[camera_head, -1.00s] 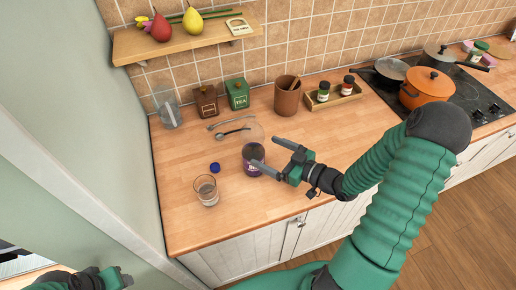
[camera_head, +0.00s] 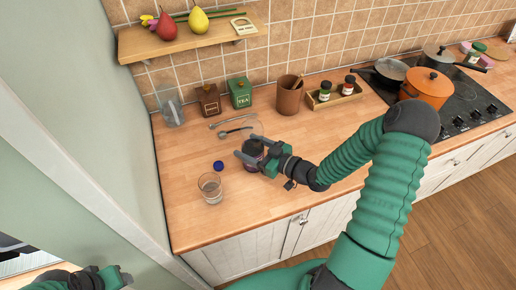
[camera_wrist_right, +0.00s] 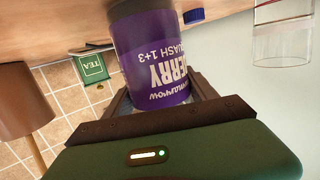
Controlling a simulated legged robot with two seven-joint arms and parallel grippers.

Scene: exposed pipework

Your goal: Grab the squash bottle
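The squash bottle (camera_head: 251,149) stands upright on the wooden worktop, partly hidden by my right gripper in the head view. In the right wrist view its purple label (camera_wrist_right: 160,62) appears upside down, between the two fingers. My right gripper (camera_head: 248,148) is open around the bottle, one finger on each side; firm contact cannot be made out. My left gripper (camera_head: 118,278) is at the bottom left, away from the worktop, and its fingers are not clear.
A clear glass (camera_head: 210,187) and a blue cap (camera_head: 218,165) are left of the bottle. Spoons (camera_head: 236,126) lie behind it. A tea tin (camera_head: 240,93), a brown pot (camera_head: 289,96) and a spice tray (camera_head: 336,98) stand further back. The front worktop is clear.

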